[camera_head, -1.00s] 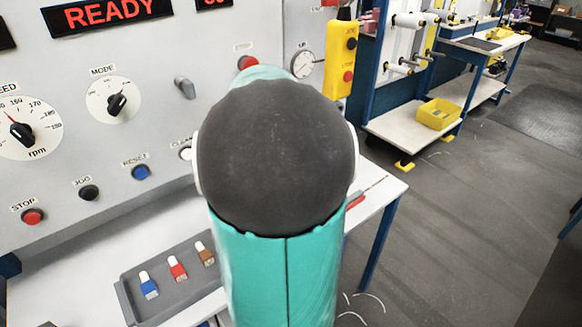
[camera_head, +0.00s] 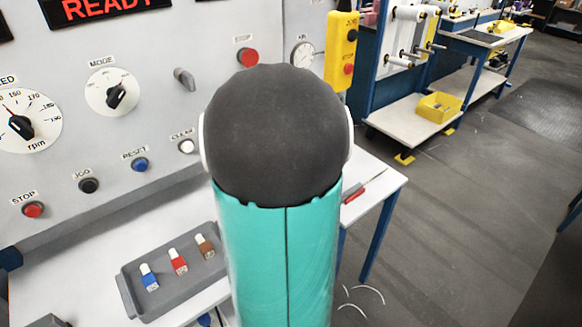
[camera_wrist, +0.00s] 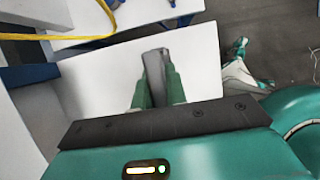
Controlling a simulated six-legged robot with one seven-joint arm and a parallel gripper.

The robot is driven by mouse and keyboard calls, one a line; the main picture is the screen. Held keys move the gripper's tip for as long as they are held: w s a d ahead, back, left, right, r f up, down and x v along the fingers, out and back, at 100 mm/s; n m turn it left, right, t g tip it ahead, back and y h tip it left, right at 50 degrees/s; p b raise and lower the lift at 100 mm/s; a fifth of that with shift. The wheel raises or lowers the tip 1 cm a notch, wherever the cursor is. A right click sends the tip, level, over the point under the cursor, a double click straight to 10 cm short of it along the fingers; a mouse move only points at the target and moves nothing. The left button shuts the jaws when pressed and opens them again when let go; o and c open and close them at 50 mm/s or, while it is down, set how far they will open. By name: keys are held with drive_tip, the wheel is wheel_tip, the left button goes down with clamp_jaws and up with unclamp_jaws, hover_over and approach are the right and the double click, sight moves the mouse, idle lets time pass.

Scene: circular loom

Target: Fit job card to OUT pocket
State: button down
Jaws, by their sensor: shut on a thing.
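My gripper (camera_wrist: 157,85) shows in the wrist view with its two green fingers close together, pointing away from the camera. A narrow dark grey piece (camera_wrist: 155,62) sits between the fingertips; it appears to be the held job card seen nearly edge-on, its face not visible. A broad white surface (camera_wrist: 100,85) lies behind the fingers; I cannot tell how far off it is. In the head view my own arm fills the middle and hides the gripper and the card. I cannot pick out the OUT pocket in either view.
A control panel (camera_head: 140,55) with knobs and buttons stands at left. A grey tray (camera_head: 133,291) with blue, red and brown pieces lies on the white table (camera_head: 75,255). A red-handled tool (camera_head: 354,195) lies near its right edge.

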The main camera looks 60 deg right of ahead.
drive_tip(key=shift+f, duration=0.45)
drive_tip(key=c, duration=1.3)
unclamp_jaws()
drive_tip(key=shift+c, duration=0.2)
drive_tip(key=shift+r, duration=0.1)
drive_tip(key=v, duration=1.3)
drive_tip(key=shift+a+r, duration=0.2)
drive_tip(key=shift+r, duration=0.1)
drive_tip(key=shift+w, duration=0.1)
